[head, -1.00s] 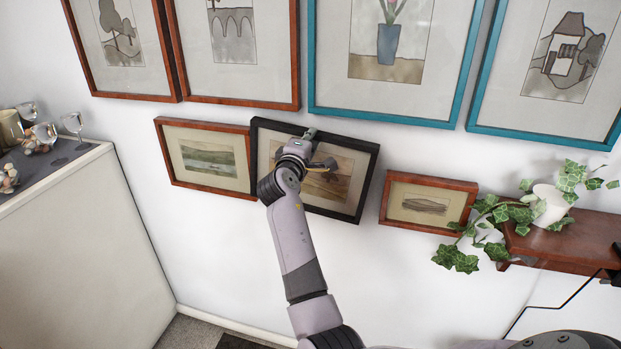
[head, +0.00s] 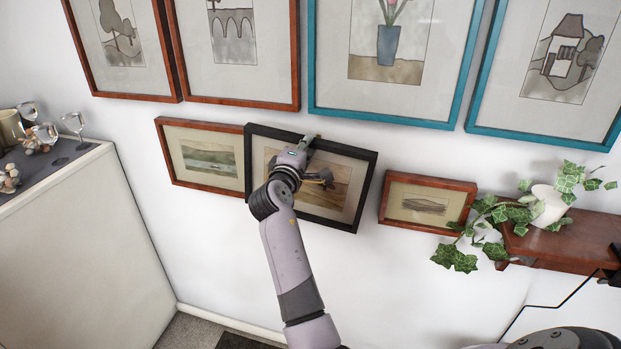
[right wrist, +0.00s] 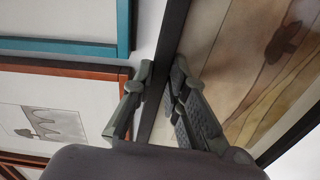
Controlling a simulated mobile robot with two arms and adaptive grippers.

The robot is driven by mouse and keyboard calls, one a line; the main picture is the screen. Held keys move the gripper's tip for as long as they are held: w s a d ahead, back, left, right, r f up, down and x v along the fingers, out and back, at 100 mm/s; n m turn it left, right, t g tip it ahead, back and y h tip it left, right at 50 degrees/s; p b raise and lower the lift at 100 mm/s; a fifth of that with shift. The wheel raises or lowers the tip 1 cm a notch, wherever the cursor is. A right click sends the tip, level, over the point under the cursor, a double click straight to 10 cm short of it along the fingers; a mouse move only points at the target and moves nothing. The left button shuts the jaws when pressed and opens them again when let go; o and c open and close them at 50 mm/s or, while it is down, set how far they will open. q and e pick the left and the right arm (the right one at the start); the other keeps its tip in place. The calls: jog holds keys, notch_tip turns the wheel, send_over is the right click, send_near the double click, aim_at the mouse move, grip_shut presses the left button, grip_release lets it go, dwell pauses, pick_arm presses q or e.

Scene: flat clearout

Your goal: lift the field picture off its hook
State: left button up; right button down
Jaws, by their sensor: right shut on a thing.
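The field picture (head: 262,177) has a black frame and a brown field scene. It is in the middle of the lower row in the head view, slightly tilted, and its left edge overlaps the neighbouring frame. My right gripper (head: 308,142) is shut on the top bar of its frame. In the right wrist view one finger is on each side of the black bar (right wrist: 168,50), and the field scene (right wrist: 270,60) fills the right side. The hook is hidden, and I cannot tell how far the frame stands off the wall. My left gripper is not in view.
A red-framed lake picture (head: 207,160) hangs close on the left and a small brown-framed picture (head: 427,204) on the right. Large frames (head: 390,117) hang above. A shelf (head: 565,242) with an ivy pot (head: 550,205) is at right. The wall below is clear.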

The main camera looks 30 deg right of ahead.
jog(key=shift+s+a+r, duration=0.1)
jog(key=shift+v, duration=1.9)
